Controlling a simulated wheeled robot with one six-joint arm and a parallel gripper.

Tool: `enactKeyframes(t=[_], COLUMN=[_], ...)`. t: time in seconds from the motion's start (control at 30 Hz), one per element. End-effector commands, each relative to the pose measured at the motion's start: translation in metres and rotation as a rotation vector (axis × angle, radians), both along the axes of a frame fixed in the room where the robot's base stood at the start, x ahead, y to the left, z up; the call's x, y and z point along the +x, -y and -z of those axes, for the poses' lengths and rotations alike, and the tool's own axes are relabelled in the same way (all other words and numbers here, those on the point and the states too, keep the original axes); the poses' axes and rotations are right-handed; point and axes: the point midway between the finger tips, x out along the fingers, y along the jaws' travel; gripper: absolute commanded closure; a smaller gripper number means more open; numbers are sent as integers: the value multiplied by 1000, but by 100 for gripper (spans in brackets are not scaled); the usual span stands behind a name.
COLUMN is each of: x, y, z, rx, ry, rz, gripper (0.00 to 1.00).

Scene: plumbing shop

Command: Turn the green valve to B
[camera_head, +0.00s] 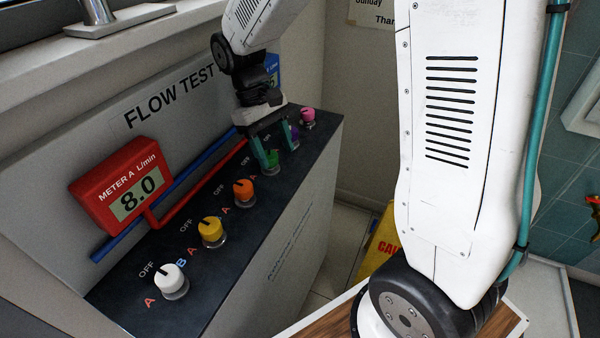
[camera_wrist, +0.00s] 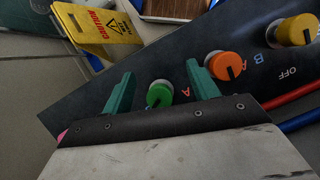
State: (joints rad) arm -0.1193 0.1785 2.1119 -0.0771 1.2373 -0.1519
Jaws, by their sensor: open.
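The green valve (camera_head: 271,159) is a round knob on the dark sloping panel, in the row beyond the orange knob. In the wrist view the green valve (camera_wrist: 160,94) sits between the two teal fingers, with a dark pointer mark on its top. My gripper (camera_head: 268,158) is open around the green valve, one finger on each side. In the wrist view my gripper (camera_wrist: 158,90) shows a gap between the fingers and the knob. I cannot tell if either finger touches it. A red letter A (camera_wrist: 186,92) shows near the green valve; its B label is hidden.
Orange (camera_head: 243,190), yellow (camera_head: 211,230) and white (camera_head: 170,277) knobs stand nearer in the row. A purple knob (camera_head: 294,132) and a pink knob (camera_head: 307,116) stand beyond. A red meter (camera_head: 122,183) reads 8.0. A yellow caution sign (camera_wrist: 98,24) stands off the panel.

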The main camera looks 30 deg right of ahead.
Motion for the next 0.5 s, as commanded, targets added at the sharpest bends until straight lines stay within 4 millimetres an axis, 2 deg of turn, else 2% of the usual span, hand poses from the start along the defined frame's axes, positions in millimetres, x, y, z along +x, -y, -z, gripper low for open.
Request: enactKeyframes(t=[0.1,0.3,0.5], x=[-31,-77,-107], y=[0,0,0], z=[-3,-7,-10], rx=[0,0,0], ry=[2,2,2], rz=[-1,-4,-1], gripper=[41,41,41])
